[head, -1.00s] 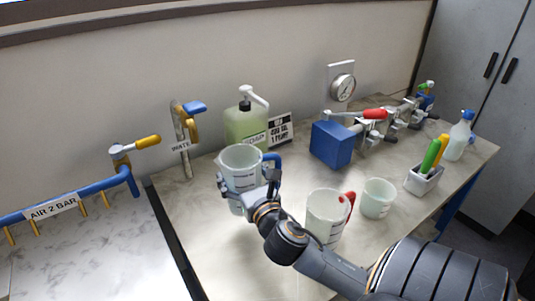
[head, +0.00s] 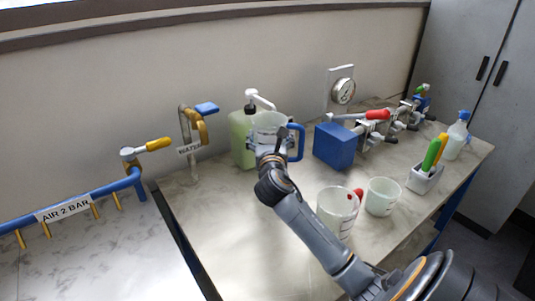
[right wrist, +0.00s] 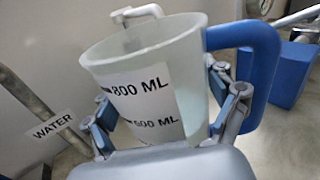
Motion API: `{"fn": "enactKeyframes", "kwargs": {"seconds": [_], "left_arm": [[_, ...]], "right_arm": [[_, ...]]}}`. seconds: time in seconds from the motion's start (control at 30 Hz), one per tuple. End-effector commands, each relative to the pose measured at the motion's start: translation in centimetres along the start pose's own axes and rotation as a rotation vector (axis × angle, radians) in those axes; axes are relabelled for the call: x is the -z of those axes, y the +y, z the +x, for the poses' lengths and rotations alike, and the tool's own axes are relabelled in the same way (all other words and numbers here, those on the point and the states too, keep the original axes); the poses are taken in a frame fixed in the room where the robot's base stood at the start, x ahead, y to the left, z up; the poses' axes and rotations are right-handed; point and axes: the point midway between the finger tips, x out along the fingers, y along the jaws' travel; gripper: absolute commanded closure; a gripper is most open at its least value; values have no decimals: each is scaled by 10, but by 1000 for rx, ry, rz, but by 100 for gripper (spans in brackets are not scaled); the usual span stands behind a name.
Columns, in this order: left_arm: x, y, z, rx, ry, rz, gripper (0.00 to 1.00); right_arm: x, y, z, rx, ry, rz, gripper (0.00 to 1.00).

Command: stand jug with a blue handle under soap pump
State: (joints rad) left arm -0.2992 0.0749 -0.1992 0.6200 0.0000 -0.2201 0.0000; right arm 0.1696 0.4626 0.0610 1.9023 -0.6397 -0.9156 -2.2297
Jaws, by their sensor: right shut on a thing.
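The jug with a blue handle (head: 272,122) is translucent white and looks upright, its blue handle (head: 297,143) facing right. In the right wrist view the jug (right wrist: 145,90) shows 800 ML and 600 ML marks. My right gripper (head: 270,148) is shut on its body, one finger on each side. The soap pump, a green bottle (head: 241,138) with a white pump head (head: 259,99), stands just behind and left of the jug. The white spout (right wrist: 137,13) shows beyond the jug's rim. The jug's base is hidden by my arm, so I cannot tell if it touches the bench. My left gripper is not in view.
A WATER tap (head: 190,140) stands left of the soap pump. A blue block (head: 334,146) with a red-handled valve is to the right. The bench's left front (head: 215,225) is clear.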

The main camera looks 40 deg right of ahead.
Motion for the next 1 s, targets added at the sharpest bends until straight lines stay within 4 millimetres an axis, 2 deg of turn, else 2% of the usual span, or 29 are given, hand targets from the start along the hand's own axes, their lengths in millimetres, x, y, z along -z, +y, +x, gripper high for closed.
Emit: {"fn": "enactKeyframes", "kwargs": {"seconds": [0.07,0.1,0.33,0.53,0.73,1.0], "left_arm": [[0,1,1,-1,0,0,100],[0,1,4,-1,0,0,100],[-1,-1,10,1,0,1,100],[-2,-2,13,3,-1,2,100],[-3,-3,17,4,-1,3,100],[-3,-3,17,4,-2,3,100]], "right_arm": [[8,2,17,1,-1,3,69],[19,3,23,1,1,1,69],[51,7,51,-1,-4,2,69],[62,8,60,-1,-4,1,69],[90,9,61,-1,-1,3,69],[93,9,62,-2,-4,1,69]]}}
